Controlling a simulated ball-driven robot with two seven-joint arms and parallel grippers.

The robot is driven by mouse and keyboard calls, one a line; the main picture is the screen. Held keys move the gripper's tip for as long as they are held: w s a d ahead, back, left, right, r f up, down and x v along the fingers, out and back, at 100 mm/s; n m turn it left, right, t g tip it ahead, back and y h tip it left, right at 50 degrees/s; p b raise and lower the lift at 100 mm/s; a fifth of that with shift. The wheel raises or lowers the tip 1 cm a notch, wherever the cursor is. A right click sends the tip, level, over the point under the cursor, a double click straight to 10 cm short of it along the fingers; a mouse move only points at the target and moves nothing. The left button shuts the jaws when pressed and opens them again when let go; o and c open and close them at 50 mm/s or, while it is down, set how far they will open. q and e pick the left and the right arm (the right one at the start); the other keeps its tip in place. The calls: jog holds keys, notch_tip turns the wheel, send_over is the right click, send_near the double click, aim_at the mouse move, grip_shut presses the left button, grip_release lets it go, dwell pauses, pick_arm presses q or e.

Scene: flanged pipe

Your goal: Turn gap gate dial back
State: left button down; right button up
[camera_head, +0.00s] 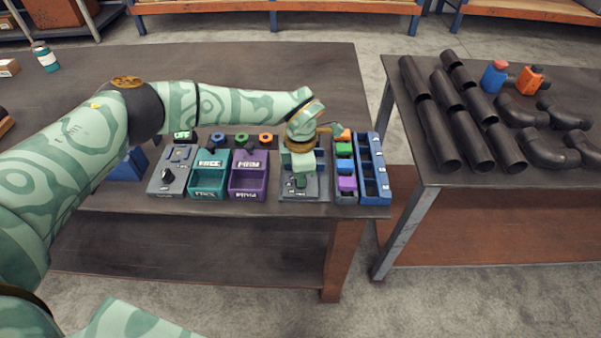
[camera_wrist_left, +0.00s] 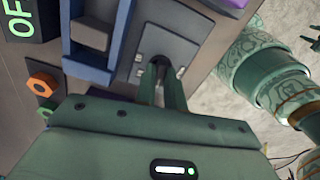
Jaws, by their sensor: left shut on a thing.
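The gap gate dial (camera_wrist_left: 160,64) is a small dark knob on a grey panel, seen in the left wrist view. My left gripper (camera_wrist_left: 164,82) is shut on it, with one dark green finger on each side. The fingers hide part of the dial, so its exact setting cannot be read. In the head view my left gripper (camera_head: 301,180) points down onto the grey gauge panel (camera_head: 300,195) near the table's right front edge, and the dial is hidden there. The panel also shows in the left wrist view (camera_wrist_left: 178,45). My right gripper is in neither view.
A purple bin (camera_head: 248,182), a teal bin (camera_head: 208,182) and a grey knob box (camera_head: 166,184) stand left of the panel. Coloured blocks (camera_head: 345,167) and a blue rack (camera_head: 375,180) stand close on its right. Dark pipes (camera_head: 437,135) lie on another table.

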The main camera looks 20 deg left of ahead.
pick_arm(q)
jog(key=c, duration=1.5)
grip_release()
notch_tip(320, 180, up, 16)
jog(key=shift+r+p, duration=0.2)
jog(key=shift+p, duration=1)
